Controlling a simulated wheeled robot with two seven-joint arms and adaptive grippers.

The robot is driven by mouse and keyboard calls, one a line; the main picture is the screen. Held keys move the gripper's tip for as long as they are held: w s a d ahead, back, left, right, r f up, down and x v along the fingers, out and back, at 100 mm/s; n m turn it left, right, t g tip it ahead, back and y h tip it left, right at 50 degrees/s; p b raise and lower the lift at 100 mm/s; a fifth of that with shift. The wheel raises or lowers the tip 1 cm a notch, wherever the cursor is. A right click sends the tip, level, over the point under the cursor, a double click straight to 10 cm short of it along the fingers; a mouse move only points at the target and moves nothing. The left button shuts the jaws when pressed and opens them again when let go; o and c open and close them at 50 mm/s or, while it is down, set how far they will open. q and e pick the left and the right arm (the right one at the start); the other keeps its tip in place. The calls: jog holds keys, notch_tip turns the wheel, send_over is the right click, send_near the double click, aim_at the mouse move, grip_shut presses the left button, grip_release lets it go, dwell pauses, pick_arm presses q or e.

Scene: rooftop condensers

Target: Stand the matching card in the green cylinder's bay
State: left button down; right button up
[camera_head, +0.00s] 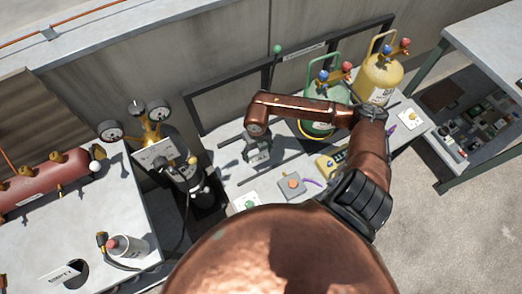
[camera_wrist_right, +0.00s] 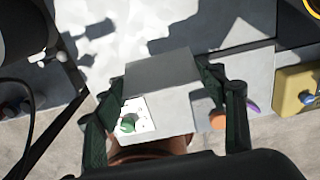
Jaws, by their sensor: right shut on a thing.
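My right gripper (camera_head: 258,152) hangs over the grey bench, left of the green cylinder (camera_head: 318,128). In the right wrist view the gripper (camera_wrist_right: 168,100) is shut on a plain grey card (camera_wrist_right: 160,88), held between its dark fingers. The card's visible face shows no readable marking. The green cylinder stands at the back of the bench, partly hidden by my right forearm. My left gripper is not in view.
A yellow cylinder (camera_head: 378,80) stands right of the green one. Dark bars lie along the bench. A white plate with a green button (camera_head: 246,202), an orange-knobbed box (camera_head: 292,187) and a yellow device (camera_head: 328,164) line the front edge. A gauge manifold (camera_head: 150,130) stands left.

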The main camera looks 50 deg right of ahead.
jog(key=d+f, duration=0.1)
jog(key=f, duration=0.1)
jog(key=w+d+f+b, duration=0.1)
jog(key=d+f, duration=0.1)
jog(key=w+d+f+b, duration=0.1)
jog(key=d+f, duration=0.1)
jog(key=shift+w+d, duration=0.15)
jog(key=shift+w, duration=0.1)
jog(key=f, duration=0.2)
jog(key=f+b, duration=0.1)
jog(key=shift+w+d+f, duration=0.1)
jog(key=shift+d+f, duration=0.15)
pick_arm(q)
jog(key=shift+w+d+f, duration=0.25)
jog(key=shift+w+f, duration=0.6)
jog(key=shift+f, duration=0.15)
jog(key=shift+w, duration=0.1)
pick_arm(e)
jog(key=shift+f, duration=0.15)
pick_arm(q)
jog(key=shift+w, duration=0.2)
pick_arm(e)
jog(key=o, duration=1)
jog(key=shift+o, duration=0.2)
